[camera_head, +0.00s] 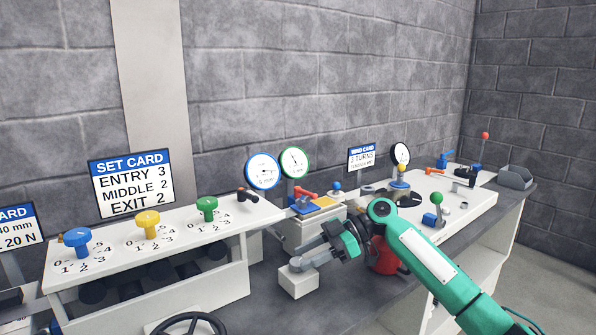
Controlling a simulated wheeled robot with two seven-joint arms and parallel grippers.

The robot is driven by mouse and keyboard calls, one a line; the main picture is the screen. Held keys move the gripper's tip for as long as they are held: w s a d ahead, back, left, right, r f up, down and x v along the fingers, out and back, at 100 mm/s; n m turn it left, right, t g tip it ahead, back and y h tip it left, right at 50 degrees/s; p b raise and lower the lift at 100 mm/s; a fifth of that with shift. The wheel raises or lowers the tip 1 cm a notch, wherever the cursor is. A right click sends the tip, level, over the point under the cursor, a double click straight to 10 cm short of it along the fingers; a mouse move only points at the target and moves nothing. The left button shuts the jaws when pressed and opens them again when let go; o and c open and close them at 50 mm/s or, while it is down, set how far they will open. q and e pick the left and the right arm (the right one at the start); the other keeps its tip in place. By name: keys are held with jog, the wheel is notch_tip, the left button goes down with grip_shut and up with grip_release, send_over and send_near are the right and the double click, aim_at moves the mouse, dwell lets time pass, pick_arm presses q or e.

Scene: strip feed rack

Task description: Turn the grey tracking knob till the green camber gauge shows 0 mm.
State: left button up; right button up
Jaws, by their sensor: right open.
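The green-rimmed gauge (295,161) stands on a post behind the bench equipment. Its face is white with a dark needle, but the reading is too small to make out. My right gripper (304,254) reaches in from the right, its fingers apart and pointing left. It is at a low white block (298,283) in front of the gauges. A small grey part shows at the block's top by the lower finger; I cannot tell whether it is the grey tracking knob or whether the fingers touch it. My left gripper is out of view.
A blue-rimmed gauge (263,171) stands left of the green one. A white panel (180,262) with blue, yellow and green knobs is at left. A red object (386,259) is behind my right wrist. A black handwheel (190,325) is at the bottom edge.

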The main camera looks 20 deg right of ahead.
jog(key=shift+r+p, duration=1.5)
jog(key=shift+r, duration=1.2)
jog(key=o, duration=0.3)
jog(key=shift+o, duration=0.2)
jog(key=p+v, duration=0.1)
jog(key=v, duration=0.5)
